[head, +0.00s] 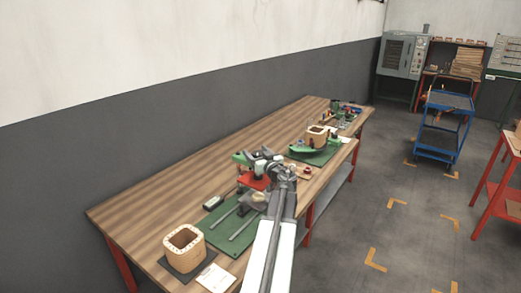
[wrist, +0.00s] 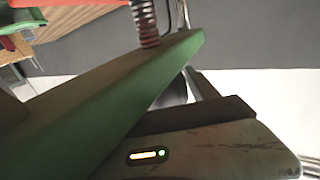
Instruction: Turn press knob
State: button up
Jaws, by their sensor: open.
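The press (head: 253,183), with red and green parts, stands on the wooden bench in the head view, partly behind my arm. My gripper (head: 262,158) is at its upper part, small and dark there; the jaws are hard to make out but appear open, with nothing visibly held. In the wrist view, a large green press part (wrist: 115,100) crosses close in front of the camera, with a dark coil spring (wrist: 145,22) above it. I cannot pick out the knob in either view, nor tell whether my gripper touches the press.
The wooden bench (head: 155,207) runs along the wall. A wooden coil form (head: 184,246) stands at its near end, beside a green mat (head: 222,232) with metal rods. Another coil form (head: 318,135) stands farther back. A blue cart (head: 443,125) stands on the floor right.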

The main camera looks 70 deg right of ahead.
jog(key=v, duration=0.8)
jog(key=shift+w, duration=0.1)
